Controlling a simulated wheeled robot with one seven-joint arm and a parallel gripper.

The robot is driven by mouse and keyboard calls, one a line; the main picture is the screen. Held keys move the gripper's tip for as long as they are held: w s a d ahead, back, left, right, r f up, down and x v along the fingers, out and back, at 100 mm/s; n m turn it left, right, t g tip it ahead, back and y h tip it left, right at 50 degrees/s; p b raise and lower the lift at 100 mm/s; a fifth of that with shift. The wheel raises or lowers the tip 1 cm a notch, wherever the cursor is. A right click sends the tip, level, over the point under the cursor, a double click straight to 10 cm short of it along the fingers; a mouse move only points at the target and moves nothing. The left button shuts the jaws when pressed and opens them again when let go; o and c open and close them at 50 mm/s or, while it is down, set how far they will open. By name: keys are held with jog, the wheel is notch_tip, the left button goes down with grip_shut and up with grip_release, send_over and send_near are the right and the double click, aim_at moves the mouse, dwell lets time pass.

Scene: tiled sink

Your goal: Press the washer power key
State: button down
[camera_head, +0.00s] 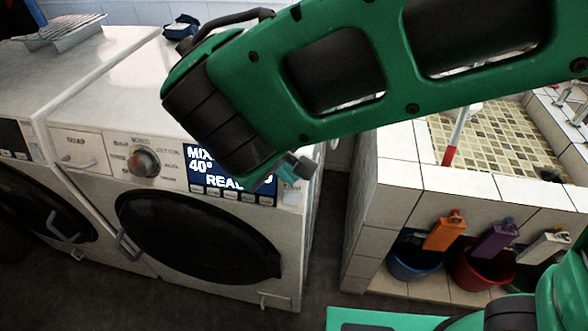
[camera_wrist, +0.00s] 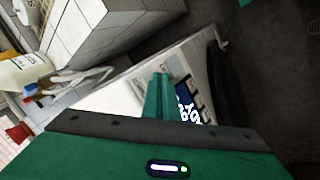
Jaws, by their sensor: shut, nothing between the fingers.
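The white washer (camera_head: 75,165) stands at the middle left in the head view, with a soap drawer (camera_head: 76,150), a round dial (camera_head: 144,162) and a lit blue display (camera_head: 230,187) on its front panel. My gripper (camera_head: 298,168) is at the panel's right end, its fingers shut and empty. My arm covers part of the display. The power key cannot be clearly made out in the head view. In the wrist view my gripper's green fingers (camera_wrist: 158,85) point at the panel beside the display (camera_wrist: 185,104). Whether they touch the panel cannot be told.
A second white machine (camera_head: 30,80) stands at the left. A tiled sink block (camera_head: 400,185) stands at the right, with a blue bucket (camera_head: 415,262) and a red bucket (camera_head: 480,270) in its niche. A strip of dark floor (camera_head: 325,240) lies between washer and sink.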

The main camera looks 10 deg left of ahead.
jog(key=shift+s+r, duration=0.15)
jog(key=shift+s, duration=0.3)
jog(key=s+r, duration=0.2)
jog(key=s, duration=0.3)
jog(key=shift+s+a, duration=0.25)
jog(key=shift+s, duration=0.1)
dwell(0.4)
